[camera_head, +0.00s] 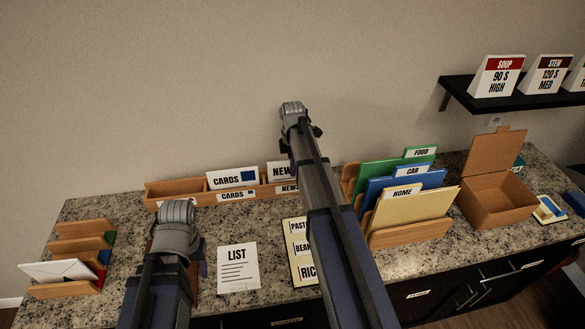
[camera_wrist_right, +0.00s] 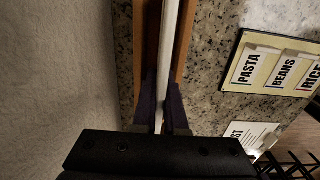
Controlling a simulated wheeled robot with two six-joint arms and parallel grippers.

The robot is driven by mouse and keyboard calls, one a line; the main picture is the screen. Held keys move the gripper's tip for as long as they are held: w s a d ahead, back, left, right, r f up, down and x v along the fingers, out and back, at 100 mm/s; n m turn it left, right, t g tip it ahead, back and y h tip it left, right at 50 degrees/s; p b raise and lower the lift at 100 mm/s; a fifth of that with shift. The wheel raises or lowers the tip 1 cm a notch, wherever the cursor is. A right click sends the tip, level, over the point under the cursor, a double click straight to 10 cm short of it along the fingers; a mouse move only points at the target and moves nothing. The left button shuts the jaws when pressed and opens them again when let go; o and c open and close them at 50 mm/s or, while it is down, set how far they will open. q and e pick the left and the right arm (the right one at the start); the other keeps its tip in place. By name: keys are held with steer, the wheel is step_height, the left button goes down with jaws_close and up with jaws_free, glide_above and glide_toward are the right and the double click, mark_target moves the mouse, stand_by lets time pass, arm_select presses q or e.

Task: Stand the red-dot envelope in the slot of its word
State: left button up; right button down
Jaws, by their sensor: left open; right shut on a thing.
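A white envelope (camera_head: 58,270) leans in the front of the small wooden rack (camera_head: 66,291) at the far left; no red dot shows on it. The rack has green, blue and red marks at its right ends. My right gripper (camera_wrist_right: 162,108) is shut on a thin white flat thing (camera_wrist_right: 168,55), seen edge-on within the long wooden tray (camera_head: 160,190). Its face is hidden in the wrist view, so I cannot tell which thing it is. My left gripper (camera_head: 178,225) is open, left of the LIST sheet; its fingertips are mostly hidden by my arm.
The tray holds CARDS (camera_head: 226,180) and NEW cards (camera_head: 279,171), the latter partly hidden by my right arm. Folders FOOD, CAR and HOME (camera_head: 405,205) stand in a rack, beside an open box (camera_head: 497,202). The LIST sheet (camera_head: 238,268) and the PASTA-BEANS-RICE board (camera_wrist_right: 270,62) lie in front.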

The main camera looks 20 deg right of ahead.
steer(key=c, duration=0.9)
jaws_free()
steer(key=shift+w+r, duration=0.1)
steer(key=shift+r+p, duration=0.55)
steer(key=shift+p, duration=0.1)
step_height(320, 180, up, 6)
steer(key=p, duration=0.6)
steer(key=shift+f, duration=0.1)
steer(key=shift+s+f, duration=0.1)
steer(key=shift+s, duration=0.1)
